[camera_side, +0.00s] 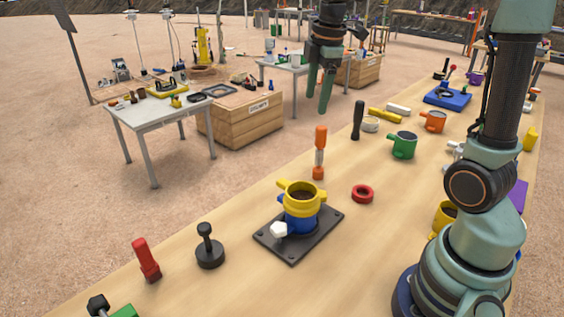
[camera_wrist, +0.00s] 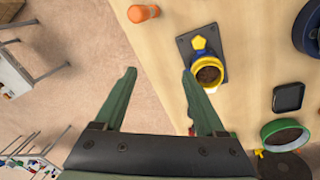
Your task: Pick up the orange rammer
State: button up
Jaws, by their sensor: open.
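The orange rammer (camera_side: 320,153) stands upright on the wooden table in the side view, with an orange handle, a grey shaft and an orange foot. In the wrist view an orange piece (camera_wrist: 143,13), which looks like the rammer seen from above, lies near the top edge. My gripper (camera_side: 319,99) is open and empty, with its green fingers pointing down, and appears above the rammer in the side view. In the wrist view the open fingers (camera_wrist: 158,72) have bare table and ground between them, and the orange piece is beyond their tips.
A blue and yellow mould (camera_side: 301,207) stands on a dark base plate (camera_side: 292,252) near the rammer. A red ring (camera_side: 362,193), a black-handled tool (camera_side: 357,120) and a green cup (camera_side: 403,145) are also nearby. Bare table surrounds the rammer's foot.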

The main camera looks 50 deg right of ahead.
aim_at(321, 139)
jog(key=w+d+f+n, duration=0.1)
jog(key=d+n, duration=0.1)
jog(key=w+d+f+n+g, duration=0.1)
jog(key=d+f+n, duration=0.1)
jog(key=d, duration=0.1)
jog(key=w+d+f+n, duration=0.1)
jog(key=w+d+n, duration=0.1)
jog(key=d, duration=0.1)
jog(key=shift+f+g+y, duration=0.2)
jog(key=shift+g+y, duration=0.1)
jog(key=shift+g, duration=0.1)
jog(key=shift+d+f+n, duration=0.15)
jog(key=shift+f+n, duration=0.1)
jog(key=shift+n, duration=0.15)
notch_tip(321, 139, down, 12)
jog(key=shift+s+d+r, duration=0.1)
jog(key=shift+s, duration=0.05)
grip_shut()
